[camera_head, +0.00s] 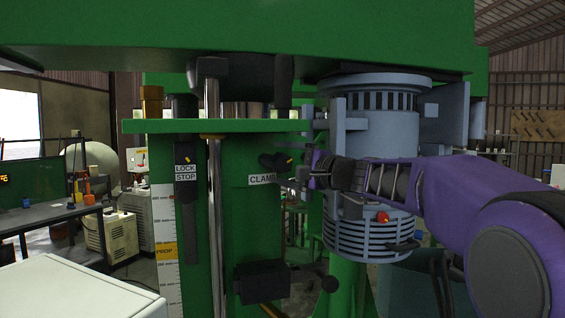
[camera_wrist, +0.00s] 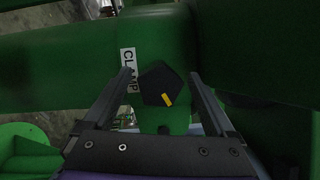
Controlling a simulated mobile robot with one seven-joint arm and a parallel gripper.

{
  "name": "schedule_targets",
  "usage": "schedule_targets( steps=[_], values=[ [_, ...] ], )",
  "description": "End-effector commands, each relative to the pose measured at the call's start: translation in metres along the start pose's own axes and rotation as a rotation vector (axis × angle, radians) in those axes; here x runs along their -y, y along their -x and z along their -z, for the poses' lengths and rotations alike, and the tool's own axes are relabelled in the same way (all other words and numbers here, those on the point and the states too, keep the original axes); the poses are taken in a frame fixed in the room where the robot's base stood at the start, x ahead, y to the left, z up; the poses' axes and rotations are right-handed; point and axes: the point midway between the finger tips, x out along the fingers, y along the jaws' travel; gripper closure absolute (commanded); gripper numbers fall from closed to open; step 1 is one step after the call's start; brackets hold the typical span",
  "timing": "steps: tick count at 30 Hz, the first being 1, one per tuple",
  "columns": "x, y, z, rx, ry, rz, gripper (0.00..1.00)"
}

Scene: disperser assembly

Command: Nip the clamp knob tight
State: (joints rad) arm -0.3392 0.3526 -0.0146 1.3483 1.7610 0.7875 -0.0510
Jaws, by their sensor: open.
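The clamp knob (camera_wrist: 158,82) is a dark, many-sided knob with a yellow pointer mark, beside the white CLAMP label (camera_wrist: 128,69). In the head view the knob (camera_head: 275,161) sits on the green column, just above its label (camera_head: 262,180). My gripper (camera_wrist: 160,76) is open, with one finger on each side of the knob in the wrist view and a gap on both sides. In the head view my gripper (camera_head: 292,182) is just right of and below the knob. I cannot tell how far the fingertips are from the knob in depth.
A LOCK STOP lever (camera_head: 186,165) hangs left of a shiny vertical rod (camera_head: 213,200). A grey slotted motor housing (camera_head: 375,120) stands close behind my arm. A black block (camera_head: 262,282) with a side knob sits below. A green ledge (camera_head: 220,126) runs above.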

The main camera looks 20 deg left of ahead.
Motion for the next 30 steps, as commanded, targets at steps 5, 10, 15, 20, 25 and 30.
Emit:
schedule_targets(
  steps=[5,10,15,20,25,30],
  values=[
    [-0.0001,0.0002,0.0000,0.000,0.000,0.000,0.15],
    [-0.0001,0.0003,-0.0001,0.000,0.000,0.000,0.45],
    [0.0000,0.0003,-0.0002,0.001,0.000,0.000,0.76],
    [-0.0001,0.0004,-0.0002,0.001,0.000,0.000,0.94],
    [-0.0008,0.0004,-0.0001,0.001,-0.018,0.004,0.94],
    [-0.0018,0.0008,0.0005,0.000,-0.082,0.019,0.94]
  ],
)
